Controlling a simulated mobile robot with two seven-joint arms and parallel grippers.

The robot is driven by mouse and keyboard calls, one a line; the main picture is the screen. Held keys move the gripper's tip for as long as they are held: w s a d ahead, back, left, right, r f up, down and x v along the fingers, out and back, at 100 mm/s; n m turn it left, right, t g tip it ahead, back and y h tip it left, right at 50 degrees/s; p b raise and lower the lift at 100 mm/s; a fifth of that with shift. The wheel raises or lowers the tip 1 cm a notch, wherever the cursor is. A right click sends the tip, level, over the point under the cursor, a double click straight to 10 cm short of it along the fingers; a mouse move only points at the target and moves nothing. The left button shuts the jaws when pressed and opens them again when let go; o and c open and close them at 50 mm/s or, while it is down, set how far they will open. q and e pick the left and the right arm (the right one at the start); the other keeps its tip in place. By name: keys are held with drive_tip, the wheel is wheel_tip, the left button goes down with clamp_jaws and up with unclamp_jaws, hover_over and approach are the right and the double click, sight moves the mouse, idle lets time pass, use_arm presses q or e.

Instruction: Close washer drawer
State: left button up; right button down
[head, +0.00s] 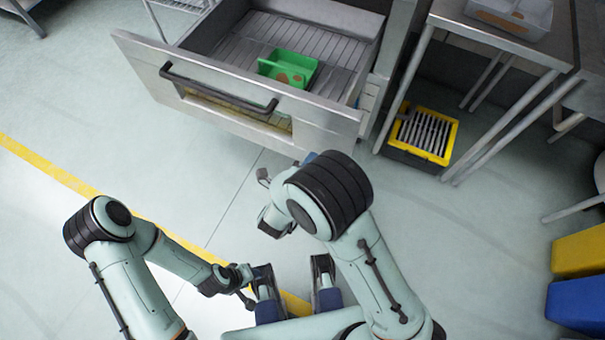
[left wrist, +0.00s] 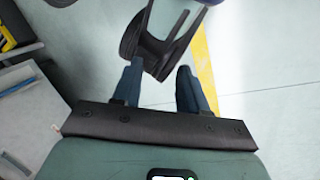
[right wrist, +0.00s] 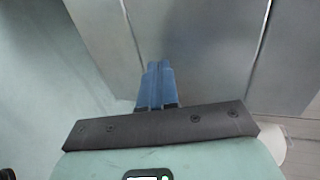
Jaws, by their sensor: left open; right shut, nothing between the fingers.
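The washer drawer (head: 140,60) is pulled far out in the head view, with its wide metal front facing me. A dark bar handle (head: 215,92) runs along that front. A green bin (head: 300,62) sits inside on the slatted drawer floor. My right gripper (head: 310,157) is shut and empty, close to the lower right part of the drawer front. In the right wrist view its blue fingers (right wrist: 158,66) point at a grey metal surface (right wrist: 205,45); whether they touch it I cannot tell. My left gripper (left wrist: 158,73) is open and empty, low over the floor.
A metal table (head: 550,45) stands right of the drawer, with a clear tray (head: 510,14) on top. Yellow (head: 580,250) and blue (head: 577,305) bins stand at far right. Floor left of the drawer is free.

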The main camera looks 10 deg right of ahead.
use_arm(q)
drive_tip(key=shift+w+f, duration=0.1)
use_arm(e)
drive_tip(key=shift+w+d, duration=0.45)
drive_tip(key=shift+w, duration=0.2)
drive_tip(key=shift+w+d, duration=0.1)
